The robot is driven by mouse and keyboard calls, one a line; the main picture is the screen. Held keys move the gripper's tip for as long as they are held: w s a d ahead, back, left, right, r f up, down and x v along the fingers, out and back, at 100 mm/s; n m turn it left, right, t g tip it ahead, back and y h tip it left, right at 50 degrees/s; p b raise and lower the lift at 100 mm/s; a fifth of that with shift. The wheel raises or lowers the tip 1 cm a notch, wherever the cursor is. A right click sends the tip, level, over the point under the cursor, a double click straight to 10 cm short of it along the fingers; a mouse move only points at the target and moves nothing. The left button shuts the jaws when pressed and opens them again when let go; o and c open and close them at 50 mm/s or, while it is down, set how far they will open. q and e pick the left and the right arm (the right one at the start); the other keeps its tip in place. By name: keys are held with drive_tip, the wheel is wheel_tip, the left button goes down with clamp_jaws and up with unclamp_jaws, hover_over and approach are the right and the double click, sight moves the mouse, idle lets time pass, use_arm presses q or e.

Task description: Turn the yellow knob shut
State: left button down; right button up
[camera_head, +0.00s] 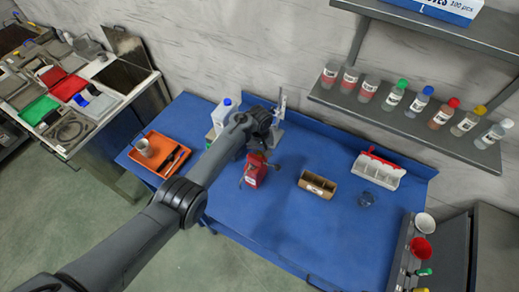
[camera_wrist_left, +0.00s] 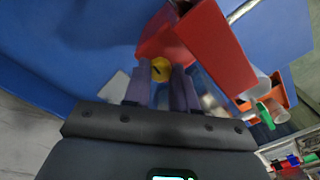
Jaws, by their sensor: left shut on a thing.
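The yellow knob (camera_wrist_left: 160,69) shows in the left wrist view, round with a dark mark on its face, in front of a red body (camera_wrist_left: 163,42). My left gripper (camera_wrist_left: 160,80) has its two fingers on either side of the knob and is shut on it. In the head view my left gripper (camera_head: 268,126) is over the back of the blue table, and my arm hides the knob there. A red device (camera_head: 255,171) stands on the table just in front of it. My right gripper is in neither view.
An orange tray (camera_head: 150,172) with a cup lies left on the blue table (camera_head: 290,222). A white bottle (camera_head: 221,115) stands close to my left arm. A brown box (camera_head: 317,185) and a white rack (camera_head: 378,170) stand right. A bottle shelf (camera_head: 400,122) hangs behind.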

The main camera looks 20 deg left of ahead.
use_arm(q)
drive_tip(key=m, duration=0.3)
drive_tip(key=shift+m+p, duration=0.3)
drive_tip(key=shift+p, duration=0.05)
drive_tip(key=m, duration=0.4)
drive_tip(key=shift+m, duration=0.3)
drive_tip(key=m, duration=0.4)
drive_tip(key=shift+m+b, duration=0.4)
drive_tip(key=shift+m, duration=1.5)
drive_tip(key=c, duration=0.9)
unclamp_jaws()
